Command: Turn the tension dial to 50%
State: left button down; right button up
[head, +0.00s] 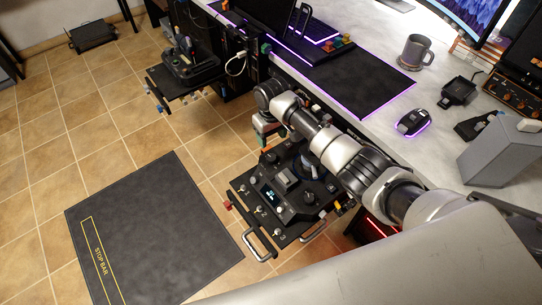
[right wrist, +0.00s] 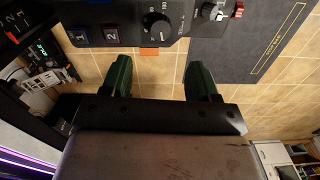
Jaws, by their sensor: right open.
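The right wrist view shows a round black dial (right wrist: 155,29) with a printed number scale on a dark panel. Its label is too small to read surely, and I cannot tell its exact setting. My right gripper (right wrist: 160,78) is open, with its two dark green fingers apart and nothing between them. The dial lies beyond the fingertips, apart from them. In the head view, my right gripper (head: 264,130) points down by the far edge of the control panel (head: 292,232). Several knobs show on that panel; I cannot tell which is the dial. My left gripper is not in view.
Buttons (right wrist: 96,36) and toggle switches (right wrist: 213,12) sit beside the dial. A white desk (head: 440,85) with a mug (head: 416,51) and mouse (head: 412,122) runs along the right. A second control unit (head: 190,70) stands farther back. The floor mat (head: 150,235) is clear.

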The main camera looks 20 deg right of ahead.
aim_at(271, 157)
notch_tip(271, 157, down, 9)
jog(key=b, duration=0.2)
jog(key=shift+b, duration=0.35)
jog(key=shift+f, duration=0.7)
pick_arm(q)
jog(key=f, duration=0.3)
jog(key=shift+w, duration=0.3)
pick_arm(e)
jog(key=c, duration=0.9)
